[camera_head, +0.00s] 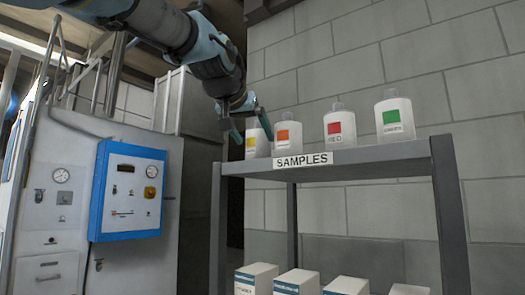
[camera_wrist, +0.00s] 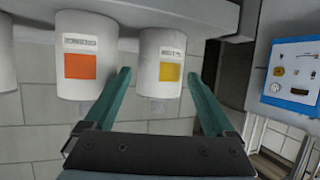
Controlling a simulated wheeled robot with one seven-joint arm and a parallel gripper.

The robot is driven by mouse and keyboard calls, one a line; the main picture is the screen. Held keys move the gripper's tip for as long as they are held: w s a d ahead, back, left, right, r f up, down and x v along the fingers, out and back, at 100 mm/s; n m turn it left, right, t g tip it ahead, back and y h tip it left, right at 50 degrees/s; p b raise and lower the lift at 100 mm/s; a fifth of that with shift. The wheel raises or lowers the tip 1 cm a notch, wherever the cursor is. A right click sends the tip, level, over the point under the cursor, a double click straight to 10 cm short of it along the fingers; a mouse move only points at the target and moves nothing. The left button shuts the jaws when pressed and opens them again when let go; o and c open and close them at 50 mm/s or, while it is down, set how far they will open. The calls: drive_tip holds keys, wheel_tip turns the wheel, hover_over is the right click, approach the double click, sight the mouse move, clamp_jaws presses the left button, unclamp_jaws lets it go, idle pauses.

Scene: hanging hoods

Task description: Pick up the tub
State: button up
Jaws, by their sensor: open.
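A white tub with a yellow label (camera_head: 257,147) stands upright at the left end of the shelf marked SAMPLES (camera_head: 390,157). To its right stand similar white tubs with an orange label (camera_head: 288,138), a red label (camera_head: 340,129) and a green label (camera_head: 395,120). My gripper (camera_head: 251,133) is open at the yellow-labelled tub. In the wrist view, which looks upside down, that tub (camera_wrist: 163,55) lies between the tips of my open fingers (camera_wrist: 160,73). I see no clear grip on it. The orange-labelled tub (camera_wrist: 85,50) is just outside the left finger.
Several white boxes (camera_head: 256,279) stand on a lower shelf. A grey block wall (camera_head: 330,60) is close behind the rack. A blue control panel (camera_head: 128,190) on a grey cabinet stands to the left, with a dark gap between it and the rack.

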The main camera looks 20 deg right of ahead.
sight(261, 152)
drive_tip(key=p+x, duration=0.2)
drive_tip(key=x, duration=0.6)
drive_tip(key=c, duration=0.7)
